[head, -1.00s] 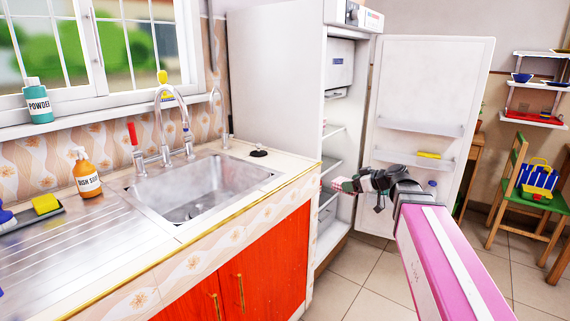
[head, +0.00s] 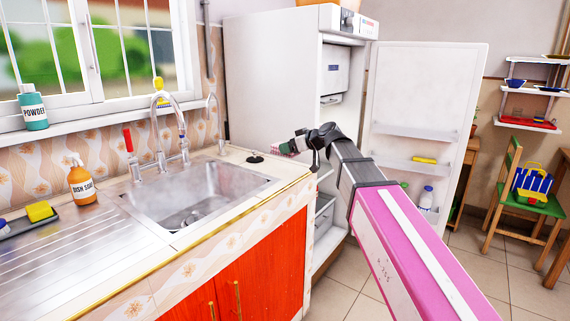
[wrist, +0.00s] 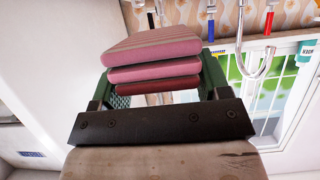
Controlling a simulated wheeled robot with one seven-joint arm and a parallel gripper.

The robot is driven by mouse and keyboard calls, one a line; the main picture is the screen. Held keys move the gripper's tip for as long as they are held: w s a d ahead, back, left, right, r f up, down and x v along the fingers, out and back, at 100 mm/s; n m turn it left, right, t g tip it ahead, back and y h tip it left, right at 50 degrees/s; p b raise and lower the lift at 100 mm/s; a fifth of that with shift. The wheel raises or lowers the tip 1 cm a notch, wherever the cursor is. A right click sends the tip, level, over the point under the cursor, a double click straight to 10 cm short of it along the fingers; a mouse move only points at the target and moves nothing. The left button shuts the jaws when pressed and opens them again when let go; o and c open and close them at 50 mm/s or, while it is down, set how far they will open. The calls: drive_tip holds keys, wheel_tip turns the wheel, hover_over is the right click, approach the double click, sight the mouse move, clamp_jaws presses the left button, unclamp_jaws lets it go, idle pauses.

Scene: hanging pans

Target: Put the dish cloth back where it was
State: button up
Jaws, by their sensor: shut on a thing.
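The dish cloth (wrist: 152,48) is a folded, pink striped stack, seen close up in the wrist view between the green finger pads. I cannot tell how high the cloth is above the counter.
Dish soap (head: 82,185) and a yellow sponge (head: 41,211) are far left.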

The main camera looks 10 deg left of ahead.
hover_over(286, 169)
wheel_tip(286, 169, down, 5)
drive_tip(key=shift+r, duration=0.2)
drive_tip(key=shift+f, duration=2.05)
drive_tip(key=o, duration=1)
drive_tip(key=shift+f, duration=0.1)
